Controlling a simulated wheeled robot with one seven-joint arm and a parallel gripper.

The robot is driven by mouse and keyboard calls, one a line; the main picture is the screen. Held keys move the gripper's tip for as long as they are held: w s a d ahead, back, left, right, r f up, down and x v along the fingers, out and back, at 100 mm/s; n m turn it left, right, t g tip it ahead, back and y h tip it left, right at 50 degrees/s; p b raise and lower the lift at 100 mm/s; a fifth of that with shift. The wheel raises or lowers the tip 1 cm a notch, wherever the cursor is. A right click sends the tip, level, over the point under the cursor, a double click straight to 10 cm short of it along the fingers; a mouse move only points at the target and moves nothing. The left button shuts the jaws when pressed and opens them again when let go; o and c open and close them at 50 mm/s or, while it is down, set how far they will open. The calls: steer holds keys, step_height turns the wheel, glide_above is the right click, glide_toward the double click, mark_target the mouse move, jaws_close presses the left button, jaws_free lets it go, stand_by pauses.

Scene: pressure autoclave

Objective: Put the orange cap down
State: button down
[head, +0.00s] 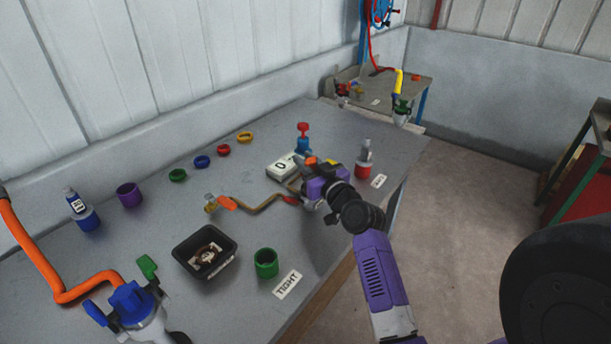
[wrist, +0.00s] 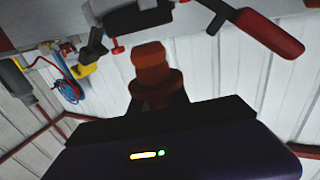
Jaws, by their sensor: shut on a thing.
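The orange cap (wrist: 152,82) shows in the wrist view as a stepped, flanged piece, dark on its shaded side. My gripper (wrist: 158,104) is shut on it. In the head view my gripper (head: 306,166) is above the far middle of the grey table, beside a white box marked 0. A small orange spot (head: 311,161) at the fingers appears to be the cap. Its height above the table is hard to tell, and the jaws partly hide it.
A white box (head: 281,168), a blue-and-red fitting (head: 303,138) and a red-based bottle (head: 364,164) stand close to my gripper. A bent pipe (head: 262,204) lies left. Coloured rings (head: 202,161) line the back. A black tray (head: 206,252) and green cup (head: 266,263) are nearer.

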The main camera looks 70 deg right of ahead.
steer(key=shift+f+b, duration=0.6)
steer(key=shift+f, duration=1.55)
steer(key=shift+f+b, duration=0.2)
steer(key=shift+b, duration=0.1)
steer(key=c, duration=1.2)
jaws_free()
steer(key=shift+c, duration=0.2)
steer(key=shift+r+p, duration=0.1)
steer(key=shift+p, duration=0.25)
